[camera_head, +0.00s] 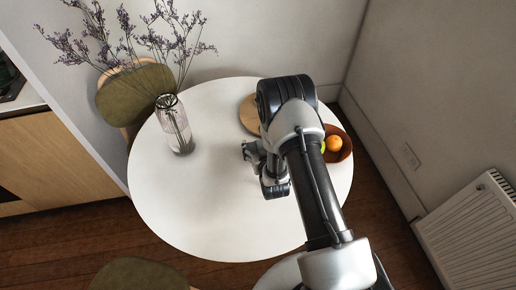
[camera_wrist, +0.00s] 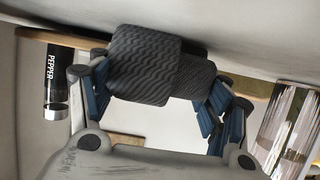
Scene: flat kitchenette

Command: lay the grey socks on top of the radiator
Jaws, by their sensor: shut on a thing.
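The grey socks (camera_wrist: 145,65) are a dark, ribbed, folded bundle in the wrist view, held between the blue-padded fingers of my gripper (camera_wrist: 160,82). My gripper is shut on them. In the head view my gripper (camera_head: 253,153) is above the round white table, pointing left, and the socks cannot be made out there. The white radiator (camera_head: 470,240) stands against the wall at the lower right of the head view, well apart from my gripper. Part of its top grille shows at the right edge.
The round table (camera_head: 205,215) carries a glass vase (camera_head: 175,125) with dried flowers, a wooden board (camera_head: 248,115) and a fruit bowl (camera_head: 345,150). A pepper mill (camera_wrist: 57,80) shows in the wrist view. Chairs (camera_head: 140,95) stand by the table. Wooden floor (camera_head: 385,225) lies between table and radiator.

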